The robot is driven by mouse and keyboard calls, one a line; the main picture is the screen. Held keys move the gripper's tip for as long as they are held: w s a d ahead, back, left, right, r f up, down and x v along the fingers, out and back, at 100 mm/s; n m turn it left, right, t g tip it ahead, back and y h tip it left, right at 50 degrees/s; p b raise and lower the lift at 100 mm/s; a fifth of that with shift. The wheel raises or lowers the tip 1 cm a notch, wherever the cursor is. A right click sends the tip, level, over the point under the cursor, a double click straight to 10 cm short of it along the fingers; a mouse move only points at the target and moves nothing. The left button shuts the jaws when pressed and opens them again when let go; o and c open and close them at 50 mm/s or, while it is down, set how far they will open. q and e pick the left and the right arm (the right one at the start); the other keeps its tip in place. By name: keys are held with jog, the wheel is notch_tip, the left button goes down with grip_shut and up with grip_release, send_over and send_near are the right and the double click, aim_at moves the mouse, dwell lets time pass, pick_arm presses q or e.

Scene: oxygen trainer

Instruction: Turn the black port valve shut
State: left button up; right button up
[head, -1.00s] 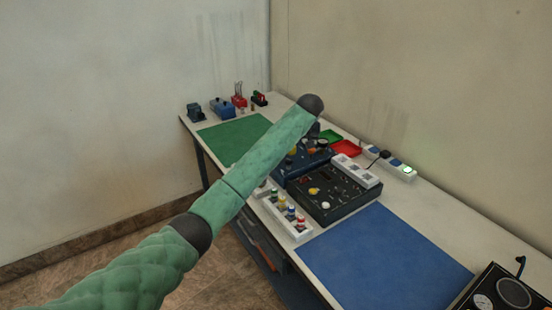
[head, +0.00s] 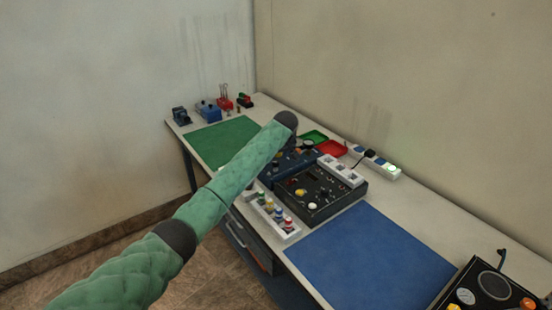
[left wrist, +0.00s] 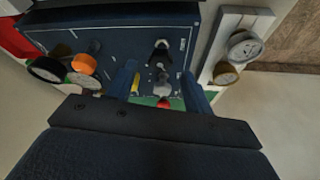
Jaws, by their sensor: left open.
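In the left wrist view, my left gripper (left wrist: 160,76) is open, its two blue fingers pointing at a dark blue panel (left wrist: 115,30). A dark knob with a grey-white top (left wrist: 160,55) stands on the panel by the gap between the fingers. A yellow part (left wrist: 135,83) is beside the left finger, and a red part (left wrist: 163,103) shows lower down. I cannot tell for sure which dark knob is the black port valve; another dark knob (left wrist: 95,47) is farther left. In the head view, my green left arm hides its gripper and part of the blue panel (head: 268,176). My right gripper is not in view.
An orange knob (left wrist: 83,64) and a round black-rimmed gauge (left wrist: 47,68) are at left in the wrist view. In the head view, a black panel (head: 325,208), a white rack of colored-top bottles (head: 284,238) and a red tray (head: 332,148) stand close by. The blue mat (head: 365,258) is clear.

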aim_at(276, 162)
pick_arm(q)
jog(key=shift+p+x, duration=0.45)
jog(key=shift+x, duration=1.1)
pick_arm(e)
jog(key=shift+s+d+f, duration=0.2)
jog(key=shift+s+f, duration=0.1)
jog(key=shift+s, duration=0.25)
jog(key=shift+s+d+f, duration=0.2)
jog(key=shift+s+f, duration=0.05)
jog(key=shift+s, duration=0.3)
pick_arm(q)
jog(key=c, duration=1)
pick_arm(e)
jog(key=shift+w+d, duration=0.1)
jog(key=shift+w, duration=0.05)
